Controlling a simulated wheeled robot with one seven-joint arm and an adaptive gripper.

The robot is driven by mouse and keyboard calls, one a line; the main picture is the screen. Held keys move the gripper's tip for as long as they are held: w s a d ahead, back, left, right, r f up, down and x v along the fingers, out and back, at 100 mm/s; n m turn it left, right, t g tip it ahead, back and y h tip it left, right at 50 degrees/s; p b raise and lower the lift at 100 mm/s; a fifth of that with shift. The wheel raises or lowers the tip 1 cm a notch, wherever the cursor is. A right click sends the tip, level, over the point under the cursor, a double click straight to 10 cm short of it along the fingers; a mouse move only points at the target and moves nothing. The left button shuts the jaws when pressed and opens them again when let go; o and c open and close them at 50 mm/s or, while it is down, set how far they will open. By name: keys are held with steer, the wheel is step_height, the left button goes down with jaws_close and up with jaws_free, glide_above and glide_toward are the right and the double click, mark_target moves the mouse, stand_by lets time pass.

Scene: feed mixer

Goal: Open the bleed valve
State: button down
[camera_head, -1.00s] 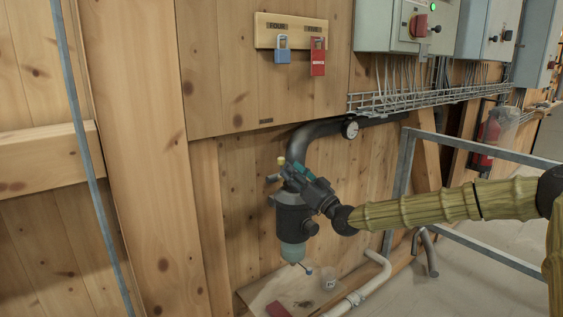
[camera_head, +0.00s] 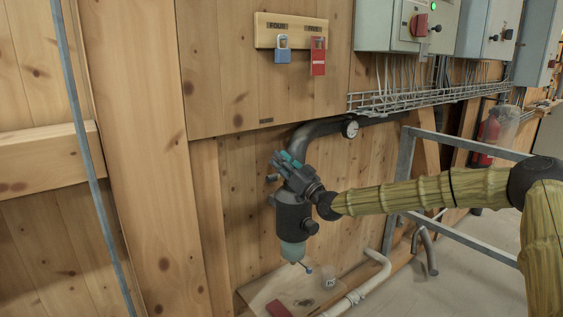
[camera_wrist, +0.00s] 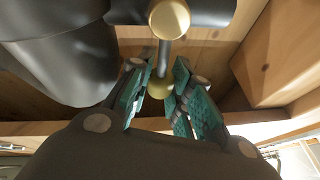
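A dark cylindrical unit (camera_head: 293,216) with a clear greenish bowl (camera_head: 293,250) hangs below a black pipe bend by the wooden wall. My gripper (camera_head: 287,160), with teal finger pads, is at its top in the head view and hides the fittings there. In the wrist view, a thin metal stem (camera_wrist: 164,56) runs from a brass round-ended fitting (camera_wrist: 169,17) to a small brass knob (camera_wrist: 160,88). My gripper (camera_wrist: 163,90) has its fingers apart, with the knob between the fingertips. I cannot tell whether the pads touch it. Which fitting is the bleed valve is not marked.
A pressure gauge (camera_head: 350,129) sits on the black pipe (camera_head: 318,129). A blue padlock (camera_head: 282,52) and a red lockout tag (camera_head: 318,60) hang above. A metal rail (camera_head: 400,180) stands behind my arm. A small board (camera_head: 262,294) with a clear cup (camera_head: 328,281) lies below.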

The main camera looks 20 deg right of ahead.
steer(key=shift+n, duration=0.3)
steer(key=shift+s+a+f+n+g+y+b, duration=0.3)
steer(key=shift+a+n+g+y+b, duration=0.3)
steer(key=shift+n, duration=1.2)
steer(key=shift+s+a+f+n+g+y+b, duration=0.15)
steer(key=shift+a+f+n+g+y+b, duration=0.25)
steer(key=shift+a+n+g, duration=0.95)
steer(key=shift+s+a+f+n+g+y+b, duration=0.15)
steer(key=shift+s+n+g+y+b, duration=0.35)
steer(key=shift+n, duration=1.75)
steer(key=shift+w, duration=0.2)
steer(key=c, duration=1.5)
jaws_free()
steer(key=shift+c, duration=0.2)
steer(key=shift+d, duration=0.1)
steer(key=v, duration=1.2)
